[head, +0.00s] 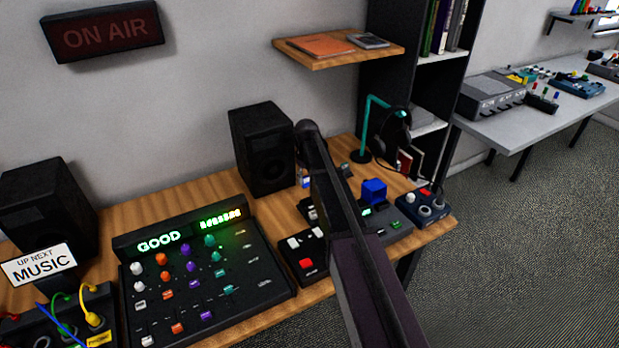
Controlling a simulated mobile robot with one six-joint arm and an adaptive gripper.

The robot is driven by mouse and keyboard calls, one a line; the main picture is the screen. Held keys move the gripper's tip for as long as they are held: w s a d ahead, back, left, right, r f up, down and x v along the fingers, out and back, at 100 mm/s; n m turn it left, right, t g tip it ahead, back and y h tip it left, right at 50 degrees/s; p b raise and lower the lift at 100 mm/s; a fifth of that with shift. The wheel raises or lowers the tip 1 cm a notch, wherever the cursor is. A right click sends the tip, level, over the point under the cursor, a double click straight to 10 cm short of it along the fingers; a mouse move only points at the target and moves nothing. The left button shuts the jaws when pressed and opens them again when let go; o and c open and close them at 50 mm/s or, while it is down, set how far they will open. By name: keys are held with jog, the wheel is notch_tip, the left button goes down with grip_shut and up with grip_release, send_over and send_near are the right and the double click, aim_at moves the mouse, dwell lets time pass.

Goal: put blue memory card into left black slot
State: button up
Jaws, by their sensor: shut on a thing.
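My dark arm reaches from the bottom edge up across the desk and hides part of it. Its fingers are not visible, so my gripper appears hidden behind the arm. A small blue and pale piece (306,182) shows just left of the arm, beside the right speaker; it may be the blue memory card, but it is too small to be sure. A larger blue block (374,190) stands on a grey device (396,228) with green lights, right of the arm. I cannot make out the left black slot.
A mixing console (262,284) fills the desk's middle, with a small red-and-white-button box (306,264) beside it. Two black speakers (262,150) stand behind. A headphone stand (366,125) and a blue knob box (428,208) are at the right. A wooden shelf (325,60) hangs above.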

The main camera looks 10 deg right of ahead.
jog(key=shift+f, duration=0.1)
jog(key=shift+f+b, duration=2.3)
jog(key=shift+s+f, duration=0.2)
jog(key=shift+s, duration=0.05)
jog(key=shift+f+b, duration=1.3)
jog(key=shift+b, duration=0.25)
dwell(1.6)
dwell(0.4)
jog(key=o, duration=0.9)
